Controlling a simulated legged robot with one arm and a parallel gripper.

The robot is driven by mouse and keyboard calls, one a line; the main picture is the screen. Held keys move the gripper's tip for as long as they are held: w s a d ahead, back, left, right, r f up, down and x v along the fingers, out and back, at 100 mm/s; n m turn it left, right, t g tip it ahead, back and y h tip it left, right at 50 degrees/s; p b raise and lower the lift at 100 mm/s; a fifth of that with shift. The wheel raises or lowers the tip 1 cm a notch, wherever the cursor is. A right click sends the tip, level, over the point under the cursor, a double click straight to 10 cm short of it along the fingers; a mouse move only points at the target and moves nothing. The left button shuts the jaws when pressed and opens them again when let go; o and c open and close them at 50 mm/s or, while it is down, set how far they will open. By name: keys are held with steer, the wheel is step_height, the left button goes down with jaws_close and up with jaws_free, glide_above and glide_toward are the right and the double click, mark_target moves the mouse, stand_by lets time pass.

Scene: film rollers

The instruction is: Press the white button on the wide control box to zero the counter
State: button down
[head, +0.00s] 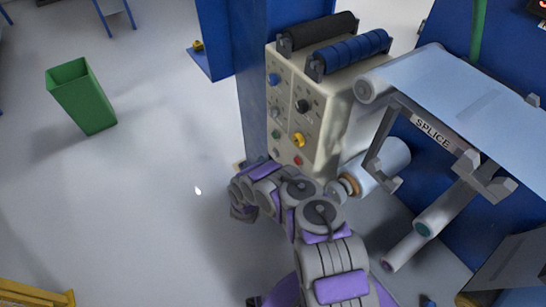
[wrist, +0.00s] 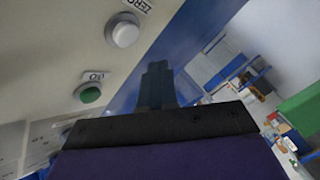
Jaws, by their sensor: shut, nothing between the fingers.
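The white button (wrist: 122,34) shows in the wrist view on the cream face of the control box (wrist: 60,50), beside a ZERO label. A green button (wrist: 89,94) is below it on the same face. In the head view the control box (head: 330,112) stands right of the blue post, and I cannot surely pick out the white button there. My gripper (head: 238,212) is in front of the box's lower left, near the floor in the picture. In the wrist view my gripper (wrist: 157,78) is shut and empty, pointing past the right of both buttons, apart from the white one.
The box also carries a yellow knob (head: 298,139) and a red button (head: 298,160). A blue post (head: 238,80) stands close behind my gripper. The SPLICE frame (head: 433,132) and rollers are at the right. A green bin (head: 85,98) stands left on open floor.

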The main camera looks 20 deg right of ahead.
steer(key=shift+w+d+b, duration=0.2)
steer(key=shift+d, duration=0.5)
steer(key=shift+w+d+b, duration=0.15)
steer(key=shift+w+d, duration=0.05)
steer(key=shift+d, duration=0.5)
stand_by(1.0)
steer(key=shift+w+d, duration=0.1)
steer(key=shift+d, duration=0.3)
steer(key=shift+w+d, duration=0.15)
steer(key=shift+d, duration=0.3)
stand_by(0.8)
steer(key=shift+a, duration=0.1)
steer(key=shift+s+a, duration=0.3)
steer(key=shift+a, duration=0.4)
steer(key=shift+p, duration=0.3)
steer(key=shift+s+a+p, duration=0.25)
steer(key=shift+a+p, duration=0.15)
steer(key=shift+a, duration=0.4)
steer(key=shift+s+a+p, duration=0.25)
steer(key=shift+a+p, duration=0.15)
steer(key=shift+a, duration=0.4)
steer(key=shift+s+a+p, duration=0.25)
steer(key=shift+a+p, duration=0.15)
steer(key=shift+a, duration=0.4)
